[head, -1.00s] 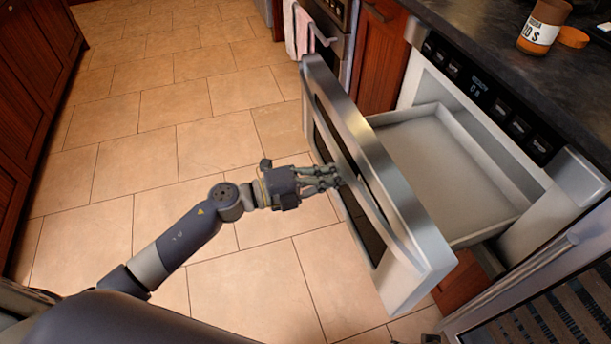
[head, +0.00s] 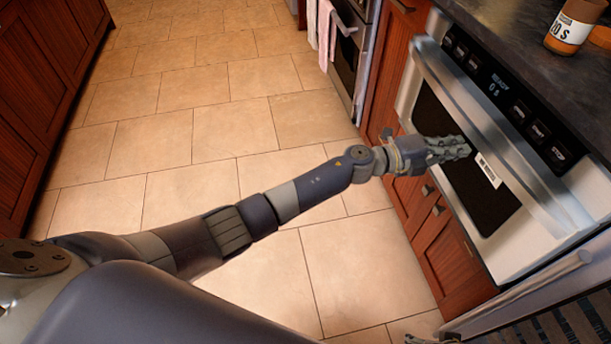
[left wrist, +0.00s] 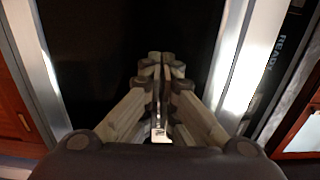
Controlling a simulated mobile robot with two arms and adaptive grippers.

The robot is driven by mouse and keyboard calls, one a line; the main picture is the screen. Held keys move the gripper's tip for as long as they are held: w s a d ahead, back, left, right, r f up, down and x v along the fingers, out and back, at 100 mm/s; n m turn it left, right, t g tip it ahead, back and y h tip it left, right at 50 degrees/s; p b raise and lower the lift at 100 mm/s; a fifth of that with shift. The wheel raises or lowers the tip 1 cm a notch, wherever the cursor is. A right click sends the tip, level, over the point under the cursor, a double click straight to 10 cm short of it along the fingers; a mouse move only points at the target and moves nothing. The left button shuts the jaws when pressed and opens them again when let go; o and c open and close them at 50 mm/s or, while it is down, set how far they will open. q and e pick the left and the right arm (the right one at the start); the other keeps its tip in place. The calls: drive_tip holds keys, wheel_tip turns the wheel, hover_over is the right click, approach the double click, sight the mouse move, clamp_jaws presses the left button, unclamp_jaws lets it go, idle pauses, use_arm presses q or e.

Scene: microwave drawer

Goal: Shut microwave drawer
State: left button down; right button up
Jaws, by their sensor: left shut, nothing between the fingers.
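The microwave drawer (head: 500,229) is a steel front with a dark window and a long bar handle (head: 490,120). In the head view its front sits flush in the cabinet, under the control panel (head: 505,95), which reads READY. My left gripper (head: 466,148) is shut and empty, with its fingers at the dark window below the handle. In the left wrist view the shut fingers (left wrist: 160,65) are in front of the dark window (left wrist: 100,60); I cannot tell whether they touch it.
A dark counter (head: 520,30) above holds a jar (head: 572,25). Wooden cabinet doors (head: 445,255) are below the drawer. An oven with towels (head: 325,35) stands farther back. The tiled floor (head: 235,130) is clear.

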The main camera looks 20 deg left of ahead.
use_arm(q)
drive_tip(key=b+x, duration=0.1)
drive_tip(key=x, duration=0.2)
drive_tip(key=shift+a+r, duration=0.1)
drive_tip(key=shift+r, duration=0.1)
use_arm(e)
drive_tip(key=v, duration=0.4)
drive_tip(key=shift+w+r, duration=0.2)
drive_tip(key=shift+r, duration=0.2)
